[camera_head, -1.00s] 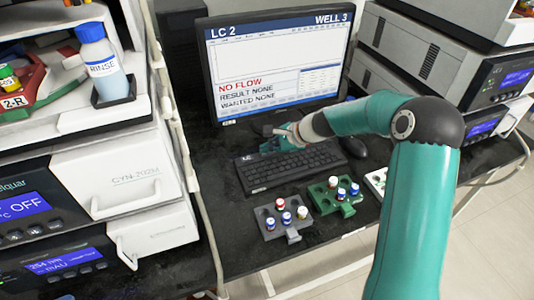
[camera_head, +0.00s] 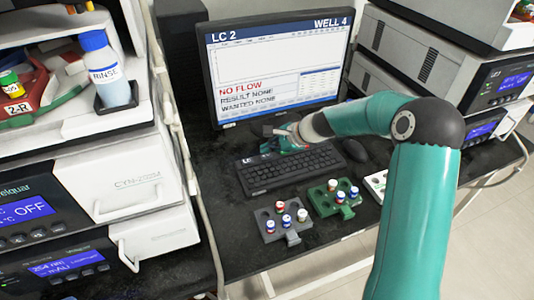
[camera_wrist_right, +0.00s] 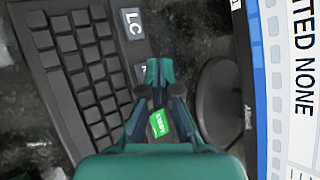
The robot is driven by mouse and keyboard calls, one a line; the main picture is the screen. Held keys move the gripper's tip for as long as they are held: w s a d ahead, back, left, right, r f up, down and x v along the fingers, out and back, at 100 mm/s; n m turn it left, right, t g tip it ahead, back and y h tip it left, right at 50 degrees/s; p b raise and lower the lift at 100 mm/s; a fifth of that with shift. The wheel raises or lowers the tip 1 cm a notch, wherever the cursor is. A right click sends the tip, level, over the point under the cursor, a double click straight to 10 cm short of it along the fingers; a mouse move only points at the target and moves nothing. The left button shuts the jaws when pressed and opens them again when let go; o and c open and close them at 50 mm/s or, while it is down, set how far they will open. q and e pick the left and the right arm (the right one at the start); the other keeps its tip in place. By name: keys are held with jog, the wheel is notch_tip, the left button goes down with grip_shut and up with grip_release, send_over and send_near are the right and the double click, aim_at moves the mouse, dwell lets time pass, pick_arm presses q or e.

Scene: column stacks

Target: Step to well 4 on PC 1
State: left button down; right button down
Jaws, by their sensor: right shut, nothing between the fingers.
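The computer monitor (camera_head: 280,62) shows "LC 2" at top left and "WELL 4" at top right. Below it reads NO FLOW, RESULT NONE and WANTED NONE. No "PC 1" label is readable. A black keyboard (camera_head: 290,170) lies in front of it. A light "LC" key (camera_wrist_right: 132,20) sits beside that one. Contact cannot be told. My left gripper is out of view.
A grey rack (camera_head: 292,238), a green rack (camera_head: 347,211) and a white rack with vials stand before the keyboard. A mouse (camera_head: 354,150) lies to its right. White instruments flank the desk on both sides. A rinse bottle (camera_head: 103,70) stands at left.

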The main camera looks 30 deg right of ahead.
aim_at(268, 157)
jog(key=shift+r, duration=0.25)
notch_tip(268, 157, up, 5)
jog(key=p, duration=0.4)
jog(key=shift+f, duration=0.1)
dwell(0.8)
